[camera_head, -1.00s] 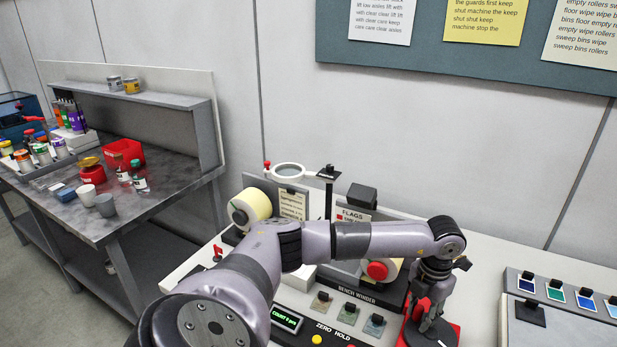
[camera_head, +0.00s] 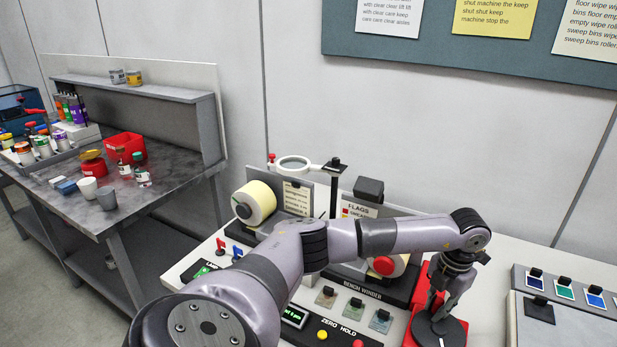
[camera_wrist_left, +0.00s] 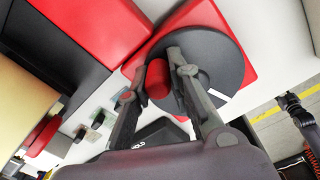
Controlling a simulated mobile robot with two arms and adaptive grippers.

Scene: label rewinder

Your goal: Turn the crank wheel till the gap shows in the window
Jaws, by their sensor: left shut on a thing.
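The crank wheel is a dark round disc (camera_head: 424,330) on a red base (camera_head: 462,328) at the right end of the bench winder (camera_head: 362,283). In the left wrist view, the wheel (camera_wrist_left: 225,62) carries a red knob (camera_wrist_left: 157,78) near its edge. My left gripper (camera_head: 436,309) is over the wheel; its fingers (camera_wrist_left: 160,72) are shut around the knob. A yellowish label roll (camera_head: 262,203) sits at the winder's left, and another roll with a red hub (camera_head: 383,265) is partly behind my arm. I cannot make out a gap in any window.
My left arm covers the winder's middle. A magnifier ring (camera_head: 293,163) on a post (camera_head: 334,195) stands behind. Buttons and a green display (camera_head: 293,315) are in front. A panel with coloured tiles (camera_head: 565,291) is to the right.

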